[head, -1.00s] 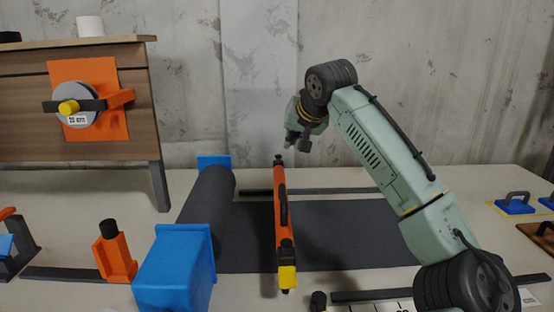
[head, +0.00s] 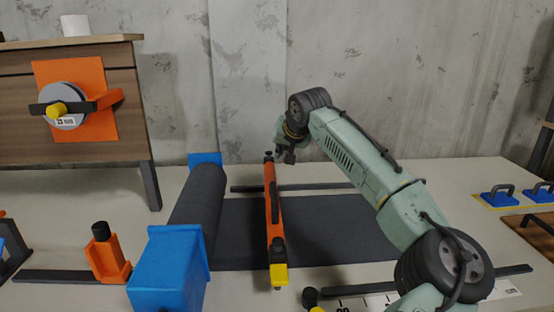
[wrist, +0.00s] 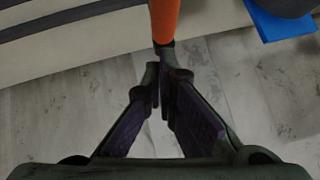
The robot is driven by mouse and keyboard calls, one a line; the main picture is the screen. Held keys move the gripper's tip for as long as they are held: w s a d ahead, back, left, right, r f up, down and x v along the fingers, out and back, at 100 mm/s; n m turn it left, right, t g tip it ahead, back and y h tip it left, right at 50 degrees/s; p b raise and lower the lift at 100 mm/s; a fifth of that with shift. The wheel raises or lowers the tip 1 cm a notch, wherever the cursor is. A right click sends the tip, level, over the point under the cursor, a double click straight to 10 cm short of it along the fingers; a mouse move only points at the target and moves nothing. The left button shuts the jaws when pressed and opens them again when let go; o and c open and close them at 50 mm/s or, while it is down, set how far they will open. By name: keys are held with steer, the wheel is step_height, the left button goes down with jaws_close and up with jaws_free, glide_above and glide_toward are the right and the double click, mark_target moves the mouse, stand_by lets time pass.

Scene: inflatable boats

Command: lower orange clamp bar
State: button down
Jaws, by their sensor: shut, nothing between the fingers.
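The orange clamp bar (head: 273,205) runs front to back above the dark sheet. It has a dark handle along its side, a yellow block at the near end and a small dark knob at the far end. My gripper (head: 284,156) is close beside the far end. In the wrist view my gripper (wrist: 162,85) has its fingertips together with nothing between them. The bar's orange end (wrist: 164,18) shows just beyond the tips, with a dark end piece close to them. I cannot tell whether they touch.
The dark fabric roll (head: 197,203) lies left of the bar between blue end blocks (head: 168,272). An orange bracket (head: 106,257) stands further left. A wooden cabinet with a dial (head: 66,108) is at the back left.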

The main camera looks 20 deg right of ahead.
steer(key=shift+w+a+f+p, duration=0.1)
steer(key=shift+w+a+f, duration=0.05)
steer(key=shift+f, duration=0.6)
steer(key=shift+w+a+f+p, duration=0.15)
steer(key=shift+a+f, duration=0.05)
steer(key=shift+f, duration=0.5)
steer(key=shift+w+a+f+p, duration=0.1)
steer(key=shift+w+a+f, duration=0.05)
steer(key=shift+f, duration=0.6)
